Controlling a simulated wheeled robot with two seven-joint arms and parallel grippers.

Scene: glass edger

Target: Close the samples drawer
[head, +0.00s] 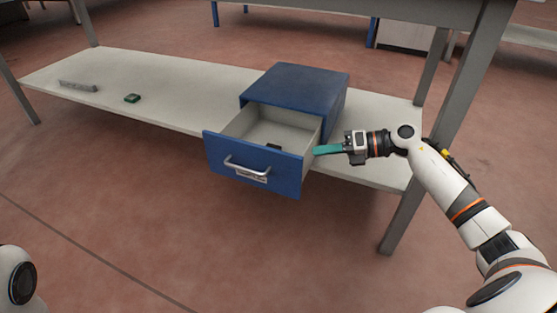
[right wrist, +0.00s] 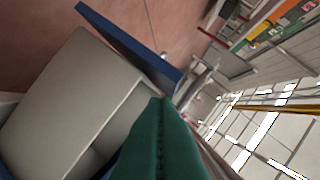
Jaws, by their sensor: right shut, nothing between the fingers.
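The samples drawer (head: 225,158) has a blue front with a silver handle (head: 246,166) and a label below it. It stands pulled out of a blue cabinet (head: 300,84) on the low shelf. A small dark object (head: 273,147) lies inside. My right gripper (head: 316,152) is shut and empty, its green fingers beside the right end of the drawer front; I cannot tell whether they touch it. In the right wrist view, the shut fingers (right wrist: 162,135) show close to the grey drawer wall (right wrist: 65,105) and the blue front (right wrist: 130,45). My left gripper is not in view.
The pale shelf (head: 185,90) carries a grey bar (head: 78,86) and a small green item (head: 132,98) at the left. A grey table leg (head: 440,150) stands right of the cabinet, near my right arm. The floor (head: 150,210) before the drawer is clear.

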